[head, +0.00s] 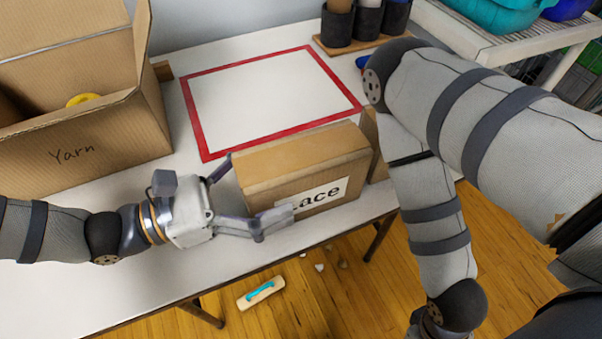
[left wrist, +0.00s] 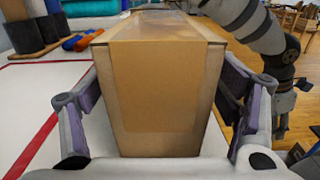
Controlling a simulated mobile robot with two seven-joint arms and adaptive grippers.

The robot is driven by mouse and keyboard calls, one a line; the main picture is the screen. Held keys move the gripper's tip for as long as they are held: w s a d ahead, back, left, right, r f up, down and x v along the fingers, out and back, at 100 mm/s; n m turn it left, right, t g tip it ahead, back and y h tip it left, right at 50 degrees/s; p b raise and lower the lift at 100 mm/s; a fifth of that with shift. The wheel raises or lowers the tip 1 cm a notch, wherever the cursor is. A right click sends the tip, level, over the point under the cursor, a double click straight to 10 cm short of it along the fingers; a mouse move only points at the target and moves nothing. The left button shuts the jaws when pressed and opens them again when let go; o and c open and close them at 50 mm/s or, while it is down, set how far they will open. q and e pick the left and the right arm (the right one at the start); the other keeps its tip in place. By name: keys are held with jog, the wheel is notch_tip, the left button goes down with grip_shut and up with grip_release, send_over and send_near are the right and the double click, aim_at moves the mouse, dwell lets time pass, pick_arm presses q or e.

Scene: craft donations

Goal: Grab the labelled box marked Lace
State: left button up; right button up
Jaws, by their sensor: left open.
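The Lace box (head: 305,165) is a closed brown cardboard box with a white label, standing on the white table near its front edge. The start of the label is hidden behind a finger. My left gripper (head: 250,195) is open, with one finger on each side of the box's left end. In the left wrist view the box (left wrist: 165,90) fills the middle between the two fingers of the gripper (left wrist: 165,120), with small gaps at both sides. My right arm comes in from the right, and its gripper is out of frame.
An open box marked Yarn (head: 75,150) stands at the left. A red-bordered rectangle (head: 270,95) on the table behind the Lace box is empty. Dark cups (head: 365,22) stand at the back. Another cardboard piece (head: 375,145) is right of the Lace box. A cream object (head: 261,292) lies on the floor.

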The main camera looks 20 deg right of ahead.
pick_arm(q)
jog(key=shift+d+f, duration=0.1)
jog(key=shift+d, duration=1.1)
jog(key=c, duration=1.4)
pick_arm(e)
jog(key=shift+s+f, duration=0.1)
jog(key=shift+f, duration=0.05)
pick_arm(q)
notch_tip(320, 180, up, 10)
jog(key=p, duration=0.4)
jog(key=shift+r, duration=0.25)
jog(key=shift+f, duration=0.1)
pick_arm(e)
jog(key=w+r+t, duration=0.2)
jog(key=w+r, duration=0.3)
